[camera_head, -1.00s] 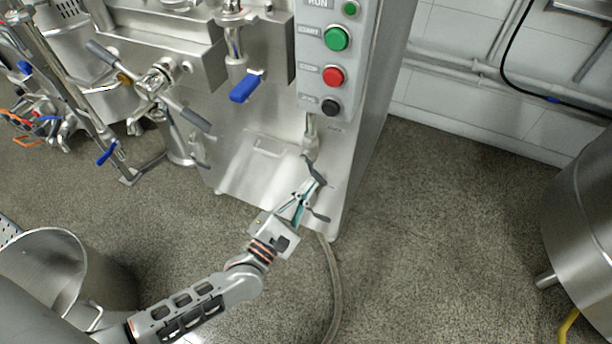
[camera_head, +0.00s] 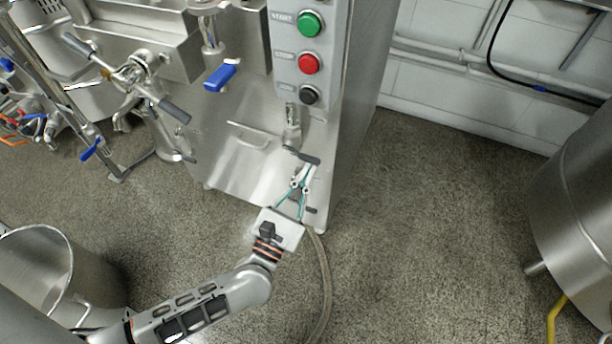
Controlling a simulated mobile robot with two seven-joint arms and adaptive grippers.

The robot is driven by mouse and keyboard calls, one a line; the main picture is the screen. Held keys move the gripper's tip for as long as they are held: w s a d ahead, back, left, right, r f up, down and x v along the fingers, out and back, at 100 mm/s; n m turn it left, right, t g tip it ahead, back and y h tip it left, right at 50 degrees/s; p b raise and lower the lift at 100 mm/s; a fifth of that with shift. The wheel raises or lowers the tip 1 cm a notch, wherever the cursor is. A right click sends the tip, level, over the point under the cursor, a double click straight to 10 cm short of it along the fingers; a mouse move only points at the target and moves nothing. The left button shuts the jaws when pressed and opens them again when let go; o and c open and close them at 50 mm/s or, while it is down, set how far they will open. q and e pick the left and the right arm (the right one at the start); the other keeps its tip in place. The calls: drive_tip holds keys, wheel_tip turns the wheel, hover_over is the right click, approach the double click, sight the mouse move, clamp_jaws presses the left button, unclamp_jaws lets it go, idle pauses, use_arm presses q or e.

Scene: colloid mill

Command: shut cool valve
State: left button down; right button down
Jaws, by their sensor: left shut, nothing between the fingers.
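On the front of the steel cabinet, below the buttons, a pale vertical fitting (camera_head: 292,128) carries a dark lever (camera_head: 304,157), which I take to be the cool valve's handle. The lever points to the right and slightly down. My left gripper (camera_head: 307,172) reaches up from below. Its fingers are shut with nothing between them, and their tips are at the lever's underside, near its free end. I cannot tell if they touch it. My right gripper is not in view.
A panel holds green (camera_head: 310,23), red (camera_head: 309,63) and black (camera_head: 308,95) buttons. A blue-handled valve (camera_head: 220,77) is up and left of the lever. A hose (camera_head: 324,275) runs over the floor. A steel vessel (camera_head: 572,205) stands at right, with free floor between.

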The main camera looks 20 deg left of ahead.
use_arm(q)
drive_tip(key=shift+r, duration=0.2)
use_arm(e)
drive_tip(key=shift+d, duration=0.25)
use_arm(q)
drive_tip(key=shift+s+d, duration=0.1)
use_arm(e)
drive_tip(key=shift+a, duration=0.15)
